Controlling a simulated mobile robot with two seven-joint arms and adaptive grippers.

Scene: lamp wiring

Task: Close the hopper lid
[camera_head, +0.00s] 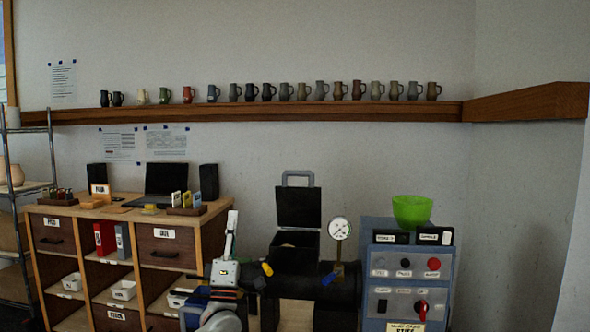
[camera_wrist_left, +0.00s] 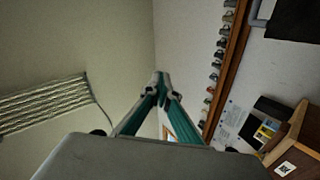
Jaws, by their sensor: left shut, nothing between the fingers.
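The hopper lid (camera_head: 298,208) is a black panel with a grey handle (camera_head: 297,174) on its upper edge. It stands upright and open behind the mouth of the black hopper (camera_head: 294,259). In the left wrist view the dark lid (camera_wrist_left: 296,18) shows at the top right. My left gripper (camera_head: 233,215) is shut and empty, pointing up, left of the lid and apart from it in the picture. Its fingertips (camera_wrist_left: 161,78) meet in the left wrist view. My right gripper is not in view.
A pressure gauge (camera_head: 340,228) rises right of the hopper. A grey-blue control box (camera_head: 408,264) with a green bowl (camera_head: 411,210) on top stands further right. A wooden cabinet (camera_head: 165,222) is on the left. A shelf of mugs (camera_head: 225,110) runs along the wall.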

